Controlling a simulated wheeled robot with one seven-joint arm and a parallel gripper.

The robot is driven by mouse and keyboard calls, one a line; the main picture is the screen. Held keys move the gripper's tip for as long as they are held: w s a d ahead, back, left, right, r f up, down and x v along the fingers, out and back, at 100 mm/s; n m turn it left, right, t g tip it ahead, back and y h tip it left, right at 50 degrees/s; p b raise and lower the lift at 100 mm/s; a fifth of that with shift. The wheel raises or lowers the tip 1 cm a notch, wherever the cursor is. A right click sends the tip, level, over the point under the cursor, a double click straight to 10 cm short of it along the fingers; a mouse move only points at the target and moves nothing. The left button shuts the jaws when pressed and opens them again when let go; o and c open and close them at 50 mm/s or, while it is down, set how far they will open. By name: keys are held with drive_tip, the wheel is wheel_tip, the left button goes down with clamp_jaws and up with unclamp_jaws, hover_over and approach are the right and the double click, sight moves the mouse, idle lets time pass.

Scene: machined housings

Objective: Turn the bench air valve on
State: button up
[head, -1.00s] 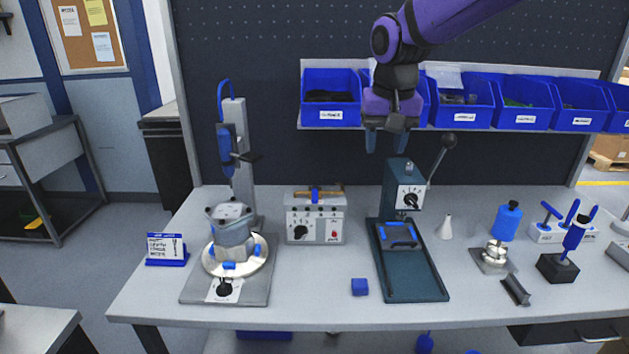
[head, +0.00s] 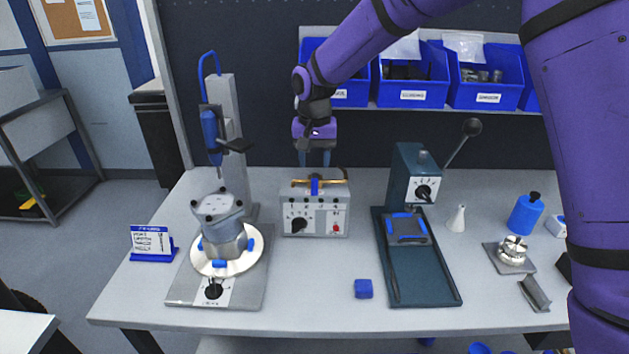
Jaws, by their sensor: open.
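The bench air valve is a brass pipe (head: 333,181) with a blue lever (head: 315,185), on top of a grey control box (head: 315,217) at the middle back of the bench. The lever looks set across the pipe. My gripper (head: 314,160) points down with its two fingers apart and empty. In the picture it is just above the valve; the fingertips appear behind or over the box's top, and I cannot tell the exact depth gap. The box's front has a black knob and a red button.
A round fixture with a grey housing (head: 222,235) stands left of the box. A dark green press (head: 410,178) with a raised lever stands to the right. Blue bins (head: 412,88) hang behind. Bench (head: 310,270) between is bare.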

sight(315, 185)
wheel_tip(315, 185, down, 7)
drive_tip(key=shift+r, duration=0.15)
drive_tip(key=shift+c, duration=0.4)
clamp_jaws()
